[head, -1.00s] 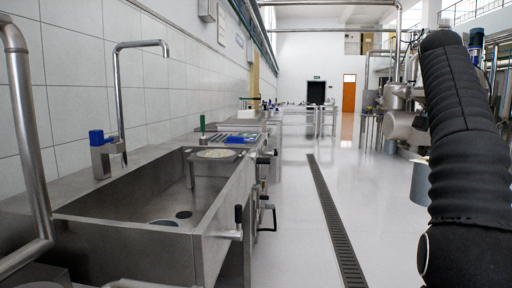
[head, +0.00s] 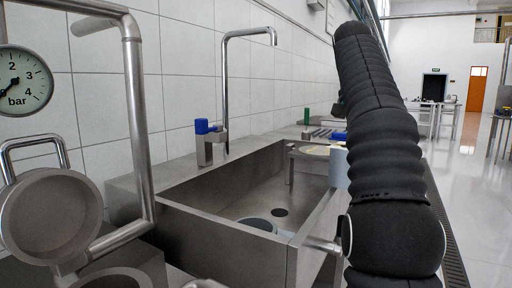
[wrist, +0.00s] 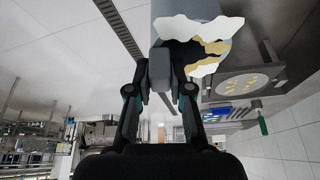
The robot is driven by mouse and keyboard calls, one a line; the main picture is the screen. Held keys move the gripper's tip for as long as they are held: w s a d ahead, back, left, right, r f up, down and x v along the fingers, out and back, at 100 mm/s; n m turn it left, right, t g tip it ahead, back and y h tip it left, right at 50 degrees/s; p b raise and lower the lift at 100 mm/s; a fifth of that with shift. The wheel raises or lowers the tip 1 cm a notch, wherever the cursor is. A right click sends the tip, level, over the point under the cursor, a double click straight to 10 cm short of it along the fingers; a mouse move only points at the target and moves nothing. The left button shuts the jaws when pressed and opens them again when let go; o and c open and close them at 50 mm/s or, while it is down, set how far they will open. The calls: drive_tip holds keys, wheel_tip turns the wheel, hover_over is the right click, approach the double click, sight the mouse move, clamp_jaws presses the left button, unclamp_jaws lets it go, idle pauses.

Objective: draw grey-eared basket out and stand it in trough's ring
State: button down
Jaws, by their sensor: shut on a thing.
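The grey basket (head: 338,168) hangs in the air at the trough's right side in the head view, partly hidden by my arm. In the wrist view the basket (wrist: 188,10) shows a grey wall and jagged white, black and tan matter at its mouth. My gripper (wrist: 160,82) is shut on the basket's grey ear (wrist: 160,66). In the head view my gripper is hidden. The steel trough (head: 215,232) is open-topped. A round grey ring (head: 258,224) sits on its floor near the front wall, partly cut off by that wall.
A dark drain hole (head: 279,212) lies beside the ring. A stand with a pale disc (head: 316,151) is at the trough's far end; the disc (wrist: 243,83) also shows in the wrist view. A tall tap (head: 226,85) rises behind the trough. A pipe (head: 138,130) stands at front left.

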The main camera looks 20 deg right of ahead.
drive_tip(key=a+f+n+t+y, duration=0.25)
drive_tip(key=a+n, duration=0.55)
drive_tip(key=a, duration=1.5)
wheel_tip(320, 180, down, 3)
drive_tip(key=b, duration=0.4)
drive_tip(key=shift+a+f+g, duration=0.15)
drive_tip(key=shift+g, duration=0.1)
drive_tip(key=shift+f, duration=0.15)
drive_tip(key=shift+f+b, duration=1.35)
drive_tip(key=shift+f, duration=1.05)
drive_tip(key=c, duration=1)
unclamp_jaws()
